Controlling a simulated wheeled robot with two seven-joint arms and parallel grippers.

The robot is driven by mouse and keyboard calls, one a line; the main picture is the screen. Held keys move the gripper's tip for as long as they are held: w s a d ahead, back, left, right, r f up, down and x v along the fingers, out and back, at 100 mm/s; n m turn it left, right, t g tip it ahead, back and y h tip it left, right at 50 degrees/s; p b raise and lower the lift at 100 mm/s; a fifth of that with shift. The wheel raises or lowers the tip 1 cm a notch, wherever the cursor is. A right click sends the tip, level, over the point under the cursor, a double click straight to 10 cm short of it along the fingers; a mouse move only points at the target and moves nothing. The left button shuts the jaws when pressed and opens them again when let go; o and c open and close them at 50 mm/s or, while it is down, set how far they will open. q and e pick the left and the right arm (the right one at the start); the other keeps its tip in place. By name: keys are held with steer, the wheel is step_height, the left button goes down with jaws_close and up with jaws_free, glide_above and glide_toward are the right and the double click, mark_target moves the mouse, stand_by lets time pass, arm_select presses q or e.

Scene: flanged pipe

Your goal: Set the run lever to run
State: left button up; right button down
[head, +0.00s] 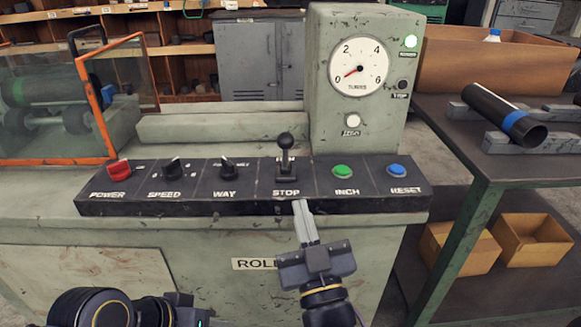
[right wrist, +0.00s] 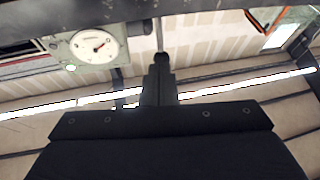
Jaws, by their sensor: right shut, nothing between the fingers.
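The run lever (head: 286,148) stands on the black panel, a black ball knob on a short shaft in a grey plate. It is about upright, with the label STOP below it. My right gripper (head: 301,205) is shut and empty. Its fingertips are at the panel's front edge, just below the STOP label and apart from the lever in the head view. In the right wrist view the shut fingers (right wrist: 159,85) point toward a dark knob (right wrist: 163,60), which looks like the lever's. My left arm shows at the bottom left of the head view; its fingers are out of sight.
The panel (head: 253,208) also carries a red power switch (head: 119,168), two black knobs, a green inch button (head: 343,171) and a blue reset button (head: 397,169). A gauge housing (head: 325,125) rises behind, its needle near 0. A bench with a dark pipe (head: 500,112) is at right.

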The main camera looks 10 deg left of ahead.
mark_target(291, 147)
steer(key=x, duration=0.9)
steer(key=shift+w, duration=0.1)
steer(key=shift+w+r+g+p, duration=0.15)
steer(key=shift+r+g+p, duration=0.3)
steer(key=shift+p, duration=0.45)
steer(key=r+g+p, duration=0.1)
steer(key=p, duration=0.1)
steer(key=w+h+p, duration=0.1)
steer(key=p, duration=0.2)
steer(key=r+m+g+h+p, duration=0.1)
steer(key=p, duration=0.2)
steer(key=shift+w+a+r+g, duration=0.25)
steer(key=shift+r+g, duration=0.05)
steer(key=shift+g, duration=0.05)
steer(key=g+p, duration=0.1)
steer(key=p, duration=0.2)
steer(key=w+g+h+p, duration=0.1)
steer(key=p, duration=0.2)
steer(key=w+m+g+h+p, duration=0.1)
steer(key=p, duration=0.2)
steer(key=shift+a+r+g, duration=0.2)
steer(key=shift+a+g, duration=0.15)
steer(key=shift+g, duration=0.05)
steer(key=shift+w+a+f+p, duration=0.1)
steer(key=shift+w+f+p, duration=0.2)
steer(key=shift+p, duration=0.4)
steer(key=shift+w+p, duration=0.3)
steer(key=shift+p, duration=0.05)
steer(key=shift+w+r, duration=0.1)
